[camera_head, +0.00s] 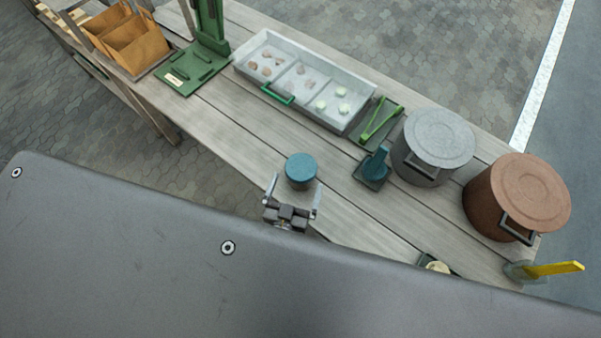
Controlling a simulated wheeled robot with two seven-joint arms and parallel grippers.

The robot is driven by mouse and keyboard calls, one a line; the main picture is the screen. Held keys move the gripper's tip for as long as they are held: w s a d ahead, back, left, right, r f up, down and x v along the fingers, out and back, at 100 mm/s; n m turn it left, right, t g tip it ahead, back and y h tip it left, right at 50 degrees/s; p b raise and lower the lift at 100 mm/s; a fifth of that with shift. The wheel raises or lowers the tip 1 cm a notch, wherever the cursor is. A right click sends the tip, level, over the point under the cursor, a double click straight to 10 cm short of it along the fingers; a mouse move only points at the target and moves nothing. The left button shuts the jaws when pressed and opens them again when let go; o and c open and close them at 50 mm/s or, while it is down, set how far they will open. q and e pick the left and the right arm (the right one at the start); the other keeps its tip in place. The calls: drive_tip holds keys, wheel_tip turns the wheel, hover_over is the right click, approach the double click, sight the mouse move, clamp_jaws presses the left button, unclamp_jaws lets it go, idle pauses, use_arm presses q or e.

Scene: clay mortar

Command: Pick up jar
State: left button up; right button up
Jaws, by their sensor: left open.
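A small jar with a blue-teal lid (301,167) stands upright on the wooden table, near its front edge. My left gripper (294,189) is open, with one finger on each side of the jar's near part. Whether the fingers touch the jar I cannot tell. The gripper's arm is hidden behind my large grey body panel. My right gripper does not show.
On the wooden table (225,110) stand a compartmented tray (345,76), green tongs (380,119), a teal scoop-like item (375,165), a grey lidded pot (436,145) and a brown lidded pot (519,195). A green stand (194,75) is at the back left. Bare planks lie left of the jar.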

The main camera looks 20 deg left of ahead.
sight(301, 167)
use_arm(q)
drive_tip(key=w+p, duration=0.1)
drive_tip(key=w, duration=0.2)
drive_tip(key=w+p, duration=0.1)
drive_tip(key=w, duration=0.2)
drive_tip(key=shift+w+a+f, duration=0.2)
drive_tip(key=shift+w, duration=0.1)
drive_tip(key=c, duration=1.5)
drive_tip(key=shift+r, duration=0.1)
drive_tip(key=shift+r, duration=0.55)
drive_tip(key=s+r+b, duration=0.3)
drive_tip(key=s+r, duration=0.8)
drive_tip(key=s, duration=0.3)
drive_tip(key=shift+a+r, duration=0.4)
drive_tip(key=shift+a, duration=0.05)
